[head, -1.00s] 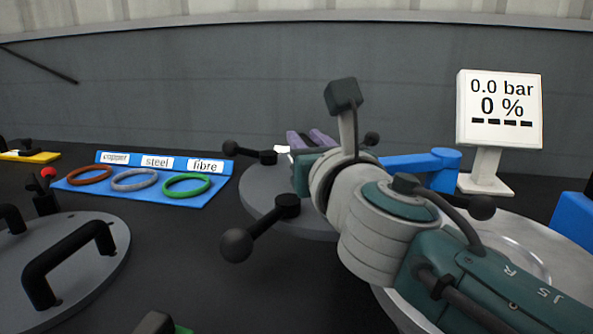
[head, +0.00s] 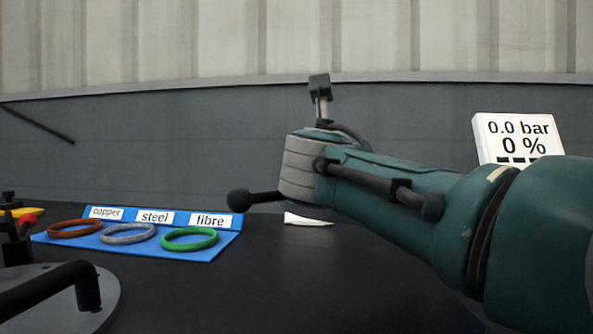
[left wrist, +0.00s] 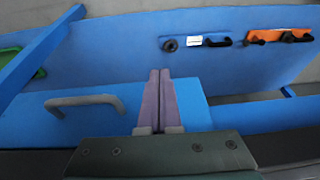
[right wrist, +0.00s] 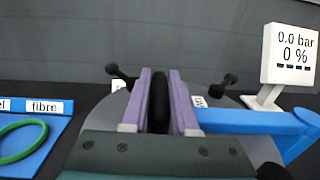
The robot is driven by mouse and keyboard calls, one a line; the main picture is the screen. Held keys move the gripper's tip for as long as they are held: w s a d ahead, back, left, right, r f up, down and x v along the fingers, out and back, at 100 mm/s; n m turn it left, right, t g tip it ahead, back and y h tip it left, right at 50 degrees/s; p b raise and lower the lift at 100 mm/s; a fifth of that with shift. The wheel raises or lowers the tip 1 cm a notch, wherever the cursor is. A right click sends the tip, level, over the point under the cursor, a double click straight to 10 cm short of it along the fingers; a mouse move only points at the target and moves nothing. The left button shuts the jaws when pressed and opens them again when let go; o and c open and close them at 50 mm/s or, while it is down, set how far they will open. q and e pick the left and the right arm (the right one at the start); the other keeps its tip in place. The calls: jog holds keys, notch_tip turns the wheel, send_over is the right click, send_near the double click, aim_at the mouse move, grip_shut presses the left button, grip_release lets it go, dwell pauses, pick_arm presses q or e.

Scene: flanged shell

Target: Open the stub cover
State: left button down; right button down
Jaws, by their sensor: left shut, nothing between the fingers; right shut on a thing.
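In the right wrist view a grey round plate (right wrist: 105,112), which I take to be the stub cover, lies beneath my right gripper (right wrist: 160,72). The purple fingers are shut on an upright black handle (right wrist: 160,102). Ball-ended black clamp levers (right wrist: 122,76) stick out on both sides. In the head view my right arm hides the gripper and the plate; one black ball lever (head: 238,201) shows left of the wrist. My left gripper (left wrist: 160,72) is shut and empty above a blue surface; it is outside the head view.
A blue arm (right wrist: 250,121) runs beside the plate. The gauge display (head: 518,140) reads 0.0 bar, 0 %. Copper, steel and fibre rings lie on a blue tray (head: 215,252). Another handled grey plate (head: 105,310) is front left. A white object (head: 307,219) lies behind bare black table.

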jog(key=shift+w+f, duration=0.1)
jog(key=shift+w, duration=0.1)
dwell(0.4)
jog(key=c, duration=0.7)
grip_release()
jog(key=shift+s+r+p, duration=0.2)
jog(key=shift+s+p, duration=0.05)
jog(key=shift+p, duration=0.1)
jog(key=p+v, duration=0.3)
jog(key=shift+r, duration=0.1)
jog(key=p+v, duration=0.1)
jog(key=v, duration=0.1)
jog(key=p+v, duration=0.1)
jog(key=v, duration=0.2)
jog(key=shift+f, duration=0.2)
jog(key=shift+s+a+p, duration=0.25)
jog(key=shift+s+p, duration=0.15)
jog(key=shift+s, duration=0.25)
